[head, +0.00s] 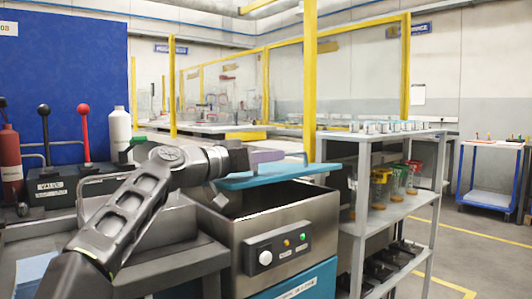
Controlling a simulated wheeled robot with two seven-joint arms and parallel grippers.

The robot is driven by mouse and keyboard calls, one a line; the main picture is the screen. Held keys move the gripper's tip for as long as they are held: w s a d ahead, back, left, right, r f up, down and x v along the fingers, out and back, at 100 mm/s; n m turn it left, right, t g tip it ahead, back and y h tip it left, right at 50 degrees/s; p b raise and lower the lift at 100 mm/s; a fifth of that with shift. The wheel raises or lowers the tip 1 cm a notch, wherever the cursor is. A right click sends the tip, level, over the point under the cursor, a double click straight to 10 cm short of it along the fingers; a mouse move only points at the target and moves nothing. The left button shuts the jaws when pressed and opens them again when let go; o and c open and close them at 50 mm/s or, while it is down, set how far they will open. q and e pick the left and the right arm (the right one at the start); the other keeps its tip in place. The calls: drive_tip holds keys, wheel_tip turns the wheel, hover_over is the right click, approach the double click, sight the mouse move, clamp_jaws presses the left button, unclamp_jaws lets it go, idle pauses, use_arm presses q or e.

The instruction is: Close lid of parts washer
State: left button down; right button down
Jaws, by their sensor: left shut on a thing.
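The parts washer (300,222) is a steel tank on a blue base, with a white knob on its front panel. Its blue lid (280,175) stands above the tank, apart from the front rim, and the dark inside shows below it. My left arm reaches in from the left, and my left gripper (264,158) is at the lid's upper side, shut on the lid. The exact grip is hard to make out, as the fingertips are small and partly hidden. My right gripper is out of view.
A grey shelf rack (390,137) with jars (380,187) stands close on the right of the washer. Bottles (120,128) and levers (84,125) stand at the left. A yellow post (310,80) rises behind the lid. Open floor lies at the far right.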

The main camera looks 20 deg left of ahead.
sight(242, 179)
use_arm(q)
drive_tip(key=c, duration=1.5)
unclamp_jaws()
drive_tip(key=shift+b+v, duration=0.75)
drive_tip(key=shift+v, duration=3.2)
